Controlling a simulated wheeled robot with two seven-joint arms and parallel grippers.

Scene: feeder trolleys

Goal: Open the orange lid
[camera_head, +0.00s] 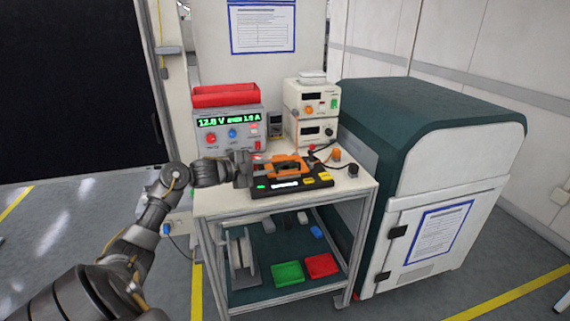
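A black device (290,186) lies on the top of the white trolley, with yellow parts and a small lit display on its front. An orange part, which looks like the orange lid (289,160), sits on the device's upper side; whether it is shut or raised is too small to tell. My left gripper (248,170) reaches in from the left, close to the left end of the device and the orange part. I cannot tell whether it touches them. Its fingers are dark and blurred, so their opening is unclear. My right gripper is not in view.
A power supply (231,133) with a red bin (225,95) on it stands behind the device. White instruments (311,97) are stacked at the back right. An orange knob and black knob sit right of the device. A green-and-white cabinet (440,145) flanks the trolley (290,207).

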